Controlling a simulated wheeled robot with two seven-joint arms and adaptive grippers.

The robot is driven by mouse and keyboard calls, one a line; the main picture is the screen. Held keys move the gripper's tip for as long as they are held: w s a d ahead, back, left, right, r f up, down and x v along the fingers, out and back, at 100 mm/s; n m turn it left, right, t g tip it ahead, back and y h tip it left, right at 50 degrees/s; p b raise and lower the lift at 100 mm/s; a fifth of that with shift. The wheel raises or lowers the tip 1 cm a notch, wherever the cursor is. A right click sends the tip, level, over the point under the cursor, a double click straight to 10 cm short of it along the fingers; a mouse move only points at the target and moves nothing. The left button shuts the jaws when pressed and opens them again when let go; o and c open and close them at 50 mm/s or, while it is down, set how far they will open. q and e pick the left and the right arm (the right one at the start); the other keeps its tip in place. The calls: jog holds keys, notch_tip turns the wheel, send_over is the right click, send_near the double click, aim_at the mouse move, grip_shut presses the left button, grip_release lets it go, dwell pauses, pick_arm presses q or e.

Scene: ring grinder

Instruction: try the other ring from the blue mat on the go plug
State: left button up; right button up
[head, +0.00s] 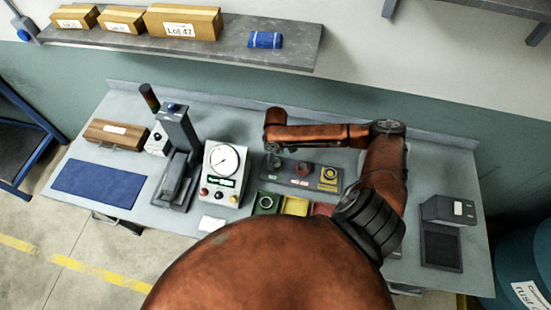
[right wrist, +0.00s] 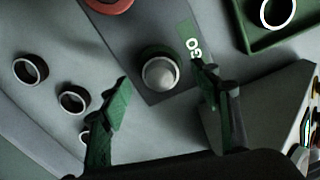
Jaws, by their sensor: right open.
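The blue mat (head: 100,190) lies at the left of the bench, and I see no ring on it. The go plug (right wrist: 160,73) is a silver dome beside the green GO label. One ring (head: 265,201) lies in the green tray (right wrist: 292,40). My left gripper is out of view.
In the right wrist view several dark rings (right wrist: 73,101) stand left of the plug board. A yellow tray (head: 295,206), a dial gauge box (head: 225,172), a press (head: 178,155) and a wooden case (head: 115,134) share the bench. A dark box (head: 447,209) is at right.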

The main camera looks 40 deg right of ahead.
notch_tip(320, 180, up, 12)
dwell(0.5)
jog(key=shift+w+a, duration=0.1)
dwell(0.4)
